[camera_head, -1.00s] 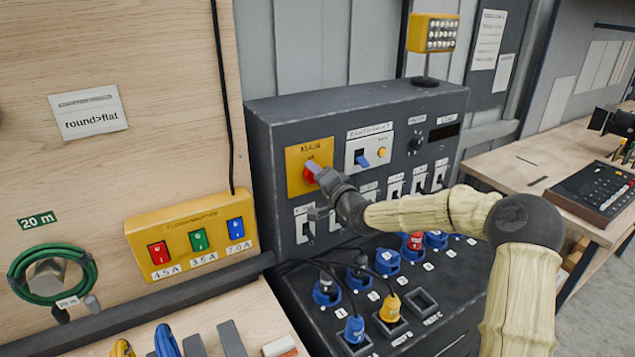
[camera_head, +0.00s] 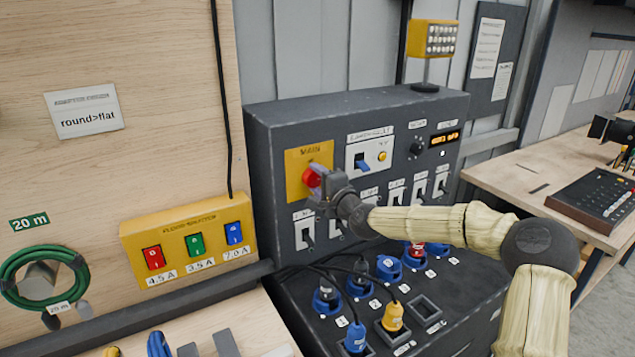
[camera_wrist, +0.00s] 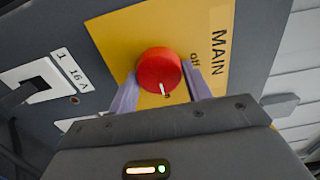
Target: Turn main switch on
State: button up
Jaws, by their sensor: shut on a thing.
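The main switch is a red round knob (camera_wrist: 159,71) on a yellow plate (camera_wrist: 205,25) marked MAIN, with "off" printed beside the knob in the wrist view. In the head view the red knob (camera_head: 312,177) is partly hidden by my gripper (camera_head: 317,188). My gripper also fills the lower part of the wrist view (camera_wrist: 158,88), with one finger on each side of the knob, shut on it. A white mark on the knob points down in the wrist view. The display (camera_head: 444,138) at the upper right of the panel is lit with orange characters.
White breaker switches (camera_head: 304,229) sit below the main switch on the dark panel. Blue and yellow plugs (camera_head: 392,316) and dark cables stand on the sloped socket face below. A yellow box (camera_head: 190,228) with coloured rockers is at left.

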jog(key=shift+d+f, duration=0.1)
jog(key=shift+f, duration=0.1)
jog(key=o, duration=1)
jog(key=shift+r, duration=0.1)
jog(key=shift+c, duration=0.2)
jog(key=b+v, duration=0.4)
jog(key=v, duration=1.3)
jog(key=shift+d, duration=0.2)
